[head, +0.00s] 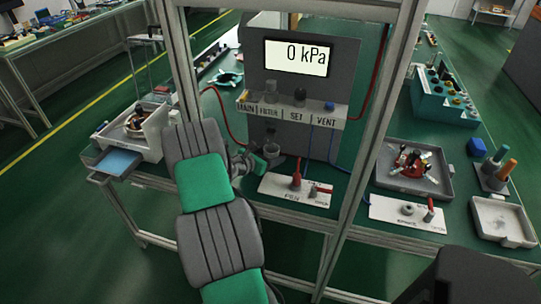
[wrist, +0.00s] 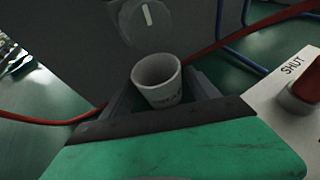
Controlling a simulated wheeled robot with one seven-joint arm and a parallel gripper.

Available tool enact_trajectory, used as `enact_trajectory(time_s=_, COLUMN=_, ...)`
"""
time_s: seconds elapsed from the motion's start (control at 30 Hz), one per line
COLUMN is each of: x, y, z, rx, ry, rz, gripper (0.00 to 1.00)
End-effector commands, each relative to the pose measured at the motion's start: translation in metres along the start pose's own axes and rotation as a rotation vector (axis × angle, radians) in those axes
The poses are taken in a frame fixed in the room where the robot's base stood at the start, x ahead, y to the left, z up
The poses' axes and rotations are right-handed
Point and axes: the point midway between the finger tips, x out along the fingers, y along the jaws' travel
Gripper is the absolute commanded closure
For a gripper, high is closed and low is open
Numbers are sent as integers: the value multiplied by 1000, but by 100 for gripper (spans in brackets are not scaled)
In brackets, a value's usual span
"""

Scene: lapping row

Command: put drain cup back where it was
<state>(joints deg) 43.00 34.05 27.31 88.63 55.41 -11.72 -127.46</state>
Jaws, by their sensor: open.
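The drain cup (wrist: 158,82) is a small pale cup with dark lettering on its side, upright and open at the top in the wrist view. In the head view a small cup (head: 271,150) shows below the grey panel's left end. My gripper (wrist: 165,95) is open, with one dark finger on each side of the cup. In the head view my gripper (head: 257,160) is low at the bench beside the panel. The cup's base is hidden behind my gripper's front edge. I cannot tell whether the fingers touch it.
A grey panel (head: 340,100) with a 0 kPa display stands behind. A round knob (wrist: 145,20) with a white mark hangs above the cup. A white plate with a red handle (head: 297,176) is close on the right. Red and blue hoses run nearby.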

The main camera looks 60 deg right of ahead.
Motion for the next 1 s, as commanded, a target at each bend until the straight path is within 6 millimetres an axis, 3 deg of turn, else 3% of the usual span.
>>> enact_trajectory(time_s=0.17, x=-19, y=2, z=2, rx=-2, ry=0, rz=4, gripper=31)
enact_trajectory(time_s=0.4, x=-82, y=3, z=2, rx=-2, ry=0, rz=6, gripper=31)
enact_trajectory(time_s=0.53, x=-107, y=2, z=2, rx=-1, ry=0, rz=4, gripper=31)
enact_trajectory(time_s=0.7, x=-121, y=0, z=2, rx=0, ry=-1, rz=0, gripper=31)
enact_trajectory(time_s=1.0, x=-121, y=0, z=2, rx=0, ry=0, rz=0, gripper=31)
